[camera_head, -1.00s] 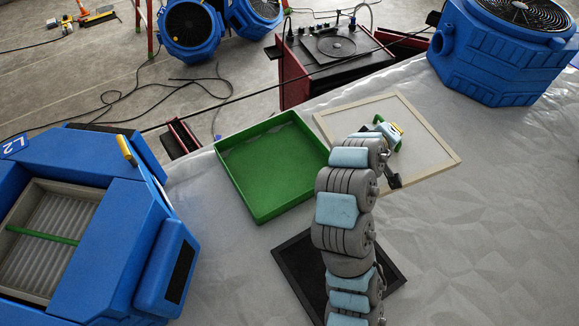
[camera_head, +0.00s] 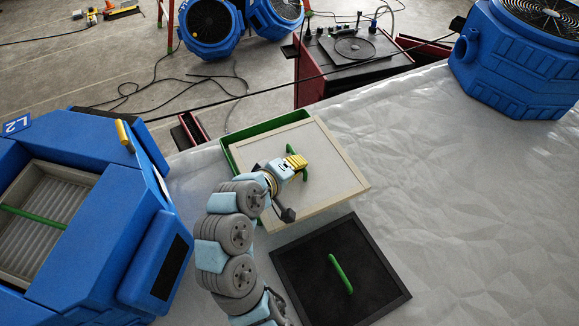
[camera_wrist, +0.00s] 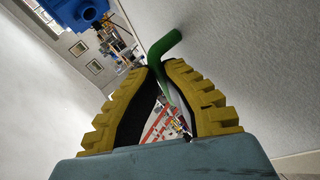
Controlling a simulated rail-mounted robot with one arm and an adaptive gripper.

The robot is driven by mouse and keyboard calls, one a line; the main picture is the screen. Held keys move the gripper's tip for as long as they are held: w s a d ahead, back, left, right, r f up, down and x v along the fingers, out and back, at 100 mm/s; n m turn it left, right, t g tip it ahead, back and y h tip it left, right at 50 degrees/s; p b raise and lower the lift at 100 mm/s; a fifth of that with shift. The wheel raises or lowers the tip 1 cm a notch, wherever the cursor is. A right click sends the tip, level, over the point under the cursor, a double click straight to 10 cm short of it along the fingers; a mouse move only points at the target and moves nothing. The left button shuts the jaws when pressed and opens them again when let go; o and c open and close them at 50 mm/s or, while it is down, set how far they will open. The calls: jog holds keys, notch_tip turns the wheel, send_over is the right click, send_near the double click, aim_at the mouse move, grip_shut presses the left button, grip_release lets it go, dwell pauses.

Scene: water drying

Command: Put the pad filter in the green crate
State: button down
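The pad filter (camera_head: 338,183) is a white square panel in a beige frame with a green handle (camera_head: 291,149). My gripper (camera_head: 299,163) is shut on that handle; in the wrist view the yellow fingertips (camera_wrist: 162,68) close around the green bar (camera_wrist: 165,45), beside the panel's white face (camera_wrist: 240,60). The green crate (camera_head: 279,122) lies under the panel. Its back and left rims show, and the panel hides most of its inside. The panel sits off to the right and front of the crate. I cannot tell whether it touches the rim.
A black framed filter (camera_head: 310,287) with its own green handle lies in front of the crate. A blue machine (camera_head: 115,235) with an open slatted bay stands at left. A blue fan unit (camera_head: 510,65) stands at the back right. The covered surface at right is clear.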

aim_at(283, 156)
jog(key=a, duration=0.1)
jog(key=s+a+f, duration=0.1)
jog(key=a, duration=0.2)
jog(key=shift+s+f+b, duration=0.2)
jog(key=shift+f+b, duration=0.1)
jog(key=shift+f, duration=0.1)
jog(key=shift+w+f, duration=0.1)
jog(key=w+f, duration=0.1)
jog(key=w, duration=0.2)
jog(key=w+f, duration=0.1)
jog(key=w, duration=0.1)
jog(key=w+f, duration=0.1)
jog(key=w, duration=0.2)
jog(key=shift+w+d+f, duration=0.35)
jog(key=shift+d, duration=0.05)
jog(key=shift+w+d+f, duration=0.1)
jog(key=shift+w+f, duration=1.15)
jog(key=shift+f, duration=0.25)
jog(key=shift+w+d+f, duration=0.1)
jog(key=shift+w+f, duration=1.1)
jog(key=shift+f, duration=1.8)
jog(key=shift+f, duration=0.25)
jog(key=c, duration=1.2)
grip_release()
jog(key=shift+c, duration=0.2)
